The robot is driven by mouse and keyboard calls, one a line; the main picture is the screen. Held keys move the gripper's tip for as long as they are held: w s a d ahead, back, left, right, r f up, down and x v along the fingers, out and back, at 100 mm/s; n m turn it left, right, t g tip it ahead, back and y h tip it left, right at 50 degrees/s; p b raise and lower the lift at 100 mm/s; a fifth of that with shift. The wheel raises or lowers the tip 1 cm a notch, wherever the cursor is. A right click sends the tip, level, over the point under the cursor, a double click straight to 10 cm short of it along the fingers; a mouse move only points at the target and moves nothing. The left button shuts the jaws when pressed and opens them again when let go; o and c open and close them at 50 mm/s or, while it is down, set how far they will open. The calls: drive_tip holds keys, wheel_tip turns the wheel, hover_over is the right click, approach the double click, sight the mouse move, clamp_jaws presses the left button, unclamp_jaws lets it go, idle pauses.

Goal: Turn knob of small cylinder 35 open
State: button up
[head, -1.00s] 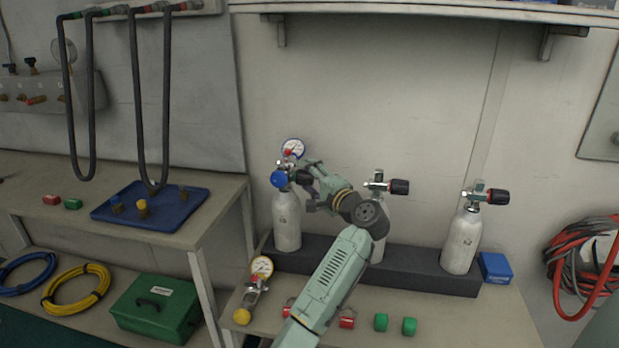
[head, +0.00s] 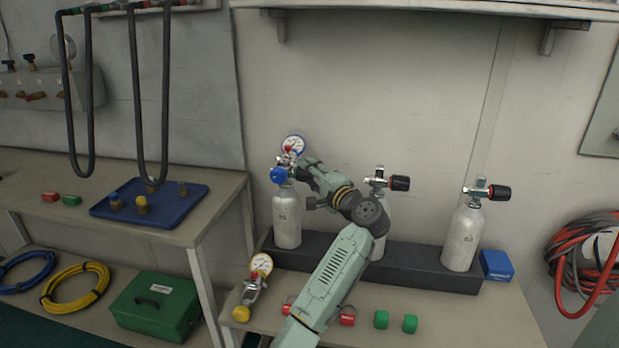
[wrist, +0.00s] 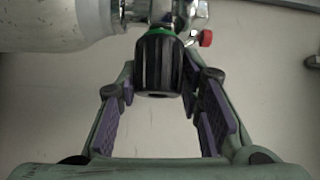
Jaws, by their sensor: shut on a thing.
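The small cylinder (head: 287,222) at the left of the row is white and upright, with a marking too small to read surely. A blue-capped regulator (head: 279,175) with a round gauge (head: 293,145) sits on its valve. Its black ribbed knob (wrist: 157,62), with a green ring at its base, lies between my gripper's purple pads in the wrist view. My gripper (wrist: 160,78) is shut on this knob, reaching it from the right. In the head view my gripper (head: 312,179) largely hides the knob.
Two more white cylinders stand in the dark rack (head: 430,272): a middle one partly behind my arm, and a right one (head: 461,238). Their black knobs point right.

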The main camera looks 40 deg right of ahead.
drive_tip(key=f+n+t+b, duration=0.1)
drive_tip(key=n+t+b, duration=0.1)
drive_tip(key=b, duration=0.5)
drive_tip(key=shift+f, duration=0.25)
drive_tip(key=n+t+b, duration=0.1)
drive_tip(key=b, duration=0.3)
drive_tip(key=shift+n+y, duration=0.3)
drive_tip(key=shift+y, duration=0.1)
drive_tip(key=n+t+b, duration=0.1)
drive_tip(key=b, duration=0.3)
drive_tip(key=n+t+y+b, duration=0.1)
drive_tip(key=n+b, duration=0.1)
drive_tip(key=b, duration=0.1)
drive_tip(key=shift+r+y+b, duration=0.3)
drive_tip(key=shift+r+b, duration=0.05)
drive_tip(key=shift+r+n+t+y+b, duration=0.3)
drive_tip(key=shift+n+y+b, duration=0.1)
drive_tip(key=shift+n+b, duration=0.45)
drive_tip(key=o, duration=1.2)
drive_tip(key=shift+r, duration=0.1)
drive_tip(key=shift+s, duration=0.15)
drive_tip(key=v, duration=1.2)
